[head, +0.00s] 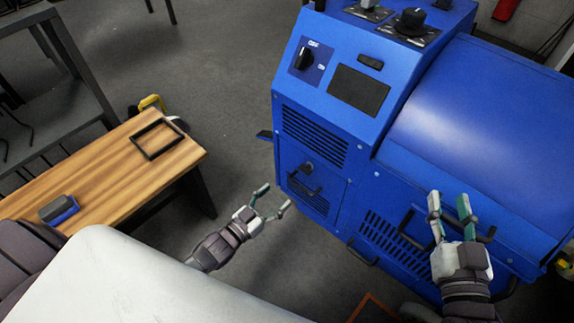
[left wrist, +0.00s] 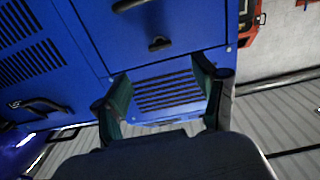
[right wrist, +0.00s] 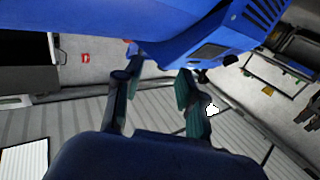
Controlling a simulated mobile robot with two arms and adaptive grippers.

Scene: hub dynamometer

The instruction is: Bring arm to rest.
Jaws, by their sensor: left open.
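My left gripper (head: 274,199) is open and empty, in front of the lower left part of the blue dynamometer cabinet (head: 330,125). In the left wrist view its two fingers (left wrist: 160,90) stand wide apart with the cabinet's vented panel beyond them. My right gripper (head: 450,205) is open, with its fingers pointing up in the head view, in front of the cabinet's right side. In the right wrist view its fingers (right wrist: 154,88) are apart with nothing between them.
A wooden bench (head: 105,175) at the left carries a black frame (head: 159,139) and a small blue-and-black item (head: 59,209). The cabinet has a rotary knob (head: 306,58) and a dark screen (head: 358,90). Grey floor (head: 230,110) lies open between bench and cabinet.

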